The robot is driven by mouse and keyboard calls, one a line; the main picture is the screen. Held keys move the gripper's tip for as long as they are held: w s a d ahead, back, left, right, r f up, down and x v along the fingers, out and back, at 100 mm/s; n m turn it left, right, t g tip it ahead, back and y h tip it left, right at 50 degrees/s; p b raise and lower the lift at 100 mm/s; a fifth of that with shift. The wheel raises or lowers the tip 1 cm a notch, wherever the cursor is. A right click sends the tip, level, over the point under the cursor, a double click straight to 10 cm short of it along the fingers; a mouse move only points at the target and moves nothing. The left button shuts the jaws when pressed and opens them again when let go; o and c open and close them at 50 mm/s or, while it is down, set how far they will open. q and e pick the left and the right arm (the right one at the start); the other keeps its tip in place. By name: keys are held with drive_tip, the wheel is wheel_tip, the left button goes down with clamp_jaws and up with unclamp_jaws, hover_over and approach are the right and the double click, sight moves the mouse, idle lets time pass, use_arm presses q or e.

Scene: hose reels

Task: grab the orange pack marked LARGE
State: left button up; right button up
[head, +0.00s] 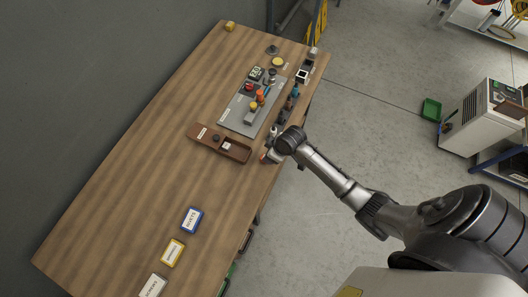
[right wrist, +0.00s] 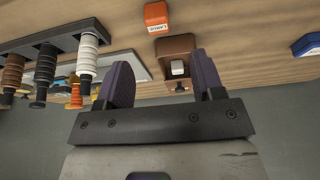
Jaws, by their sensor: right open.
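The orange pack (right wrist: 156,17) with a white label reading LARGE shows at the top of the right wrist view, on the wooden table beyond my fingertips. In the head view my arm mostly hides it; a small orange patch shows by the gripper. My right gripper (right wrist: 163,78) is open, with two purple fingers apart and nothing between them. In the head view the right gripper (head: 270,155) is at the table's right edge, beside the brown tray. A gap separates the fingers from the pack. My left gripper is in neither view.
The brown wooden tray (head: 196,139) holds small items. A grey board (head: 236,112) with coloured parts lies behind it. Blue (head: 192,220), yellow (head: 172,253) and grey (head: 153,286) packs lie nearer; table between is clear.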

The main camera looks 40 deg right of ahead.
drive_tip(key=shift+d+x, duration=0.1)
drive_tip(key=shift+x, duration=2)
drive_tip(key=shift+d+x, duration=0.15)
drive_tip(key=shift+x, duration=1.9)
drive_tip(key=shift+s+f, duration=0.1)
drive_tip(key=shift+c, duration=0.3)
drive_tip(key=c, duration=0.9)
drive_tip(key=shift+c, duration=0.2)
